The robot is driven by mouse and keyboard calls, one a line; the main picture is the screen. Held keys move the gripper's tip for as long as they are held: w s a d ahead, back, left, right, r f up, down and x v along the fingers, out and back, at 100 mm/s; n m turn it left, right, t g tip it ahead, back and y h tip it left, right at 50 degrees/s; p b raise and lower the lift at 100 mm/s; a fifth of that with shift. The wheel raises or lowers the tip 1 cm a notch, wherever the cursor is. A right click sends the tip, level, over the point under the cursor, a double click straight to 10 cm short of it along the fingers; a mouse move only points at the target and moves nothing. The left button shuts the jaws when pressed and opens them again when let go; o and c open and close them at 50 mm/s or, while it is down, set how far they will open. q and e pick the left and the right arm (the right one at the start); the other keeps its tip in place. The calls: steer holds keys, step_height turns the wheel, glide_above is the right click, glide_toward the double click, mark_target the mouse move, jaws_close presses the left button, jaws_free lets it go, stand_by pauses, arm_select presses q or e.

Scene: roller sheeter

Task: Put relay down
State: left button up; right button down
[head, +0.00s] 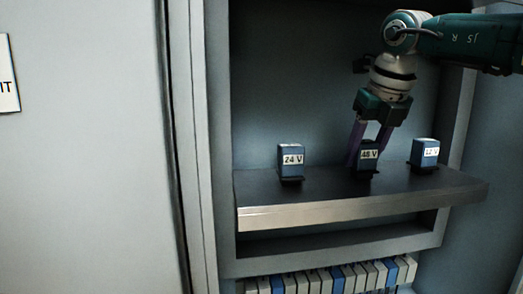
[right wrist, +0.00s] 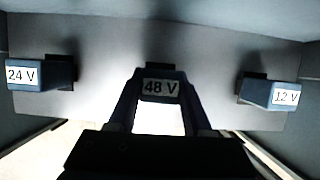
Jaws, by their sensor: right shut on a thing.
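The 48 V relay (head: 368,157) is a dark blue block with a white label, at the middle of the metal shelf (head: 350,208). My right gripper (head: 364,160) comes down from above and is shut on it, one purple finger on each side. In the right wrist view the 48 V relay (right wrist: 160,87) sits between the fingertips. In the head view it is upright at its black base on the shelf; whether it fully rests there I cannot tell. The 24 V relay (head: 291,160) stands to its left and the 12 V relay (head: 425,153) to its right. My left gripper is out of view.
The shelf sits in a grey cabinet recess, with walls close on both sides (head: 218,130). Shelf room is free between the relays. A row of white and blue modules (head: 330,279) lies below. A sign (head: 7,75) hangs at far left.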

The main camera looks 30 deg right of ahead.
steer(key=shift+f, duration=0.1)
steer(key=shift+c, duration=1.6)
jaws_free()
steer(key=shift+w+p+v, duration=0.2)
steer(key=shift+p+v, duration=0.75)
steer(key=shift+v, duration=0.15)
steer(key=s+a+p, duration=0.2)
steer(key=s+a, duration=0.1)
steer(key=s, duration=0.8)
steer(key=shift+s+a+f, duration=0.25)
steer(key=shift+f, duration=0.1)
